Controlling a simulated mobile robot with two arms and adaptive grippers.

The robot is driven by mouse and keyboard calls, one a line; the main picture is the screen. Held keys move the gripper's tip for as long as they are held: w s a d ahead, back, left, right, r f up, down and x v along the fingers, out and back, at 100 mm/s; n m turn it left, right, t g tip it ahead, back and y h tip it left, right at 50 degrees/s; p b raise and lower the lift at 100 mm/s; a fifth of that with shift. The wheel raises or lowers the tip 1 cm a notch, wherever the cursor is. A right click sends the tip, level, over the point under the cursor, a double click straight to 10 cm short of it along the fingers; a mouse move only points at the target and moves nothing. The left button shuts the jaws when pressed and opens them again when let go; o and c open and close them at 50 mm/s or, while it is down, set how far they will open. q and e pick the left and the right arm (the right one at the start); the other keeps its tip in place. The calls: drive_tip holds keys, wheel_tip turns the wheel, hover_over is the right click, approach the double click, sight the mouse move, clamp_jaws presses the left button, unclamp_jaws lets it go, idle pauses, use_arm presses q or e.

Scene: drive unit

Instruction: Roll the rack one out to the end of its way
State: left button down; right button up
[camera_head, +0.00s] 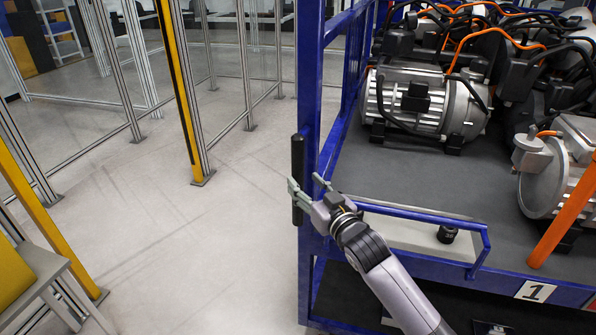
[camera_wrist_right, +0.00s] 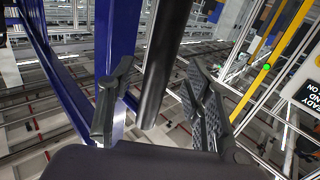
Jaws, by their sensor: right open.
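Rack one is a blue steel frame (camera_head: 312,100) with a white "1" plate (camera_head: 535,291) on its front edge. It carries grey motor units (camera_head: 425,100) with black and orange cables. A black upright bar handle (camera_head: 298,155) is on its left corner post. My right gripper (camera_head: 306,190) is at the lower part of this handle, fingers apart. In the wrist view the open right gripper (camera_wrist_right: 158,75) has one finger on each side of the black handle (camera_wrist_right: 164,50), with gaps showing. The blue post (camera_wrist_right: 115,45) is behind the left finger. My left gripper is out of view.
A blue loop bar (camera_head: 430,217) juts from the rack's front by my right wrist. An orange bar (camera_head: 567,215) stands at the right. Clear fence panels with yellow posts (camera_head: 179,90) stand to the left. The grey floor (camera_head: 200,260) between is free.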

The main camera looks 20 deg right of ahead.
sight(301, 179)
drive_tip(key=shift+w+a+p, duration=0.2)
drive_tip(key=shift+w+a, duration=0.05)
drive_tip(key=shift+w, duration=0.9)
drive_tip(key=shift+w+a+p, duration=0.15)
drive_tip(key=shift+w+a, duration=0.1)
drive_tip(key=shift+w, duration=0.85)
drive_tip(key=shift+c, duration=0.5)
clamp_jaws()
